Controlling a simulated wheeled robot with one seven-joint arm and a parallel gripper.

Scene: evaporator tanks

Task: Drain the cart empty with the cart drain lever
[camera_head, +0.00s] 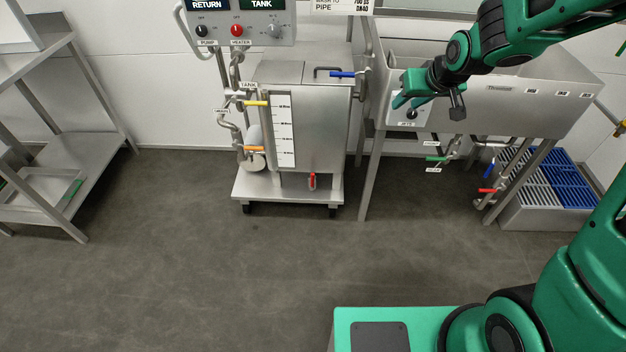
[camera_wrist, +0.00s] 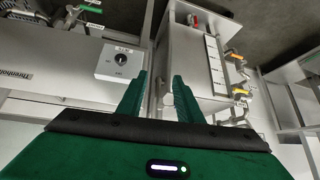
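The cart (camera_head: 325,125) is a steel tank on a wheeled base in the middle of the head view, with a white level scale (camera_head: 284,130) on its front. A red lever (camera_head: 312,181) hangs low at the front of the cart and looks like the drain lever; no label on it is readable. The lever also shows at the top of the wrist view (camera_wrist: 193,20). The liquid level is not readable. My gripper (camera_head: 396,102) is open and empty, in front of the basin, to the right of and higher than the red lever.
The cart also has yellow (camera_head: 256,103), orange (camera_head: 253,148) and blue (camera_head: 342,74) handles. A steel basin (camera_head: 500,95) with a knob box (camera_head: 411,114) stands right of it; green (camera_head: 436,158) and red (camera_head: 487,190) levers hang below. A shelf (camera_head: 85,150) stands left. The front floor is clear.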

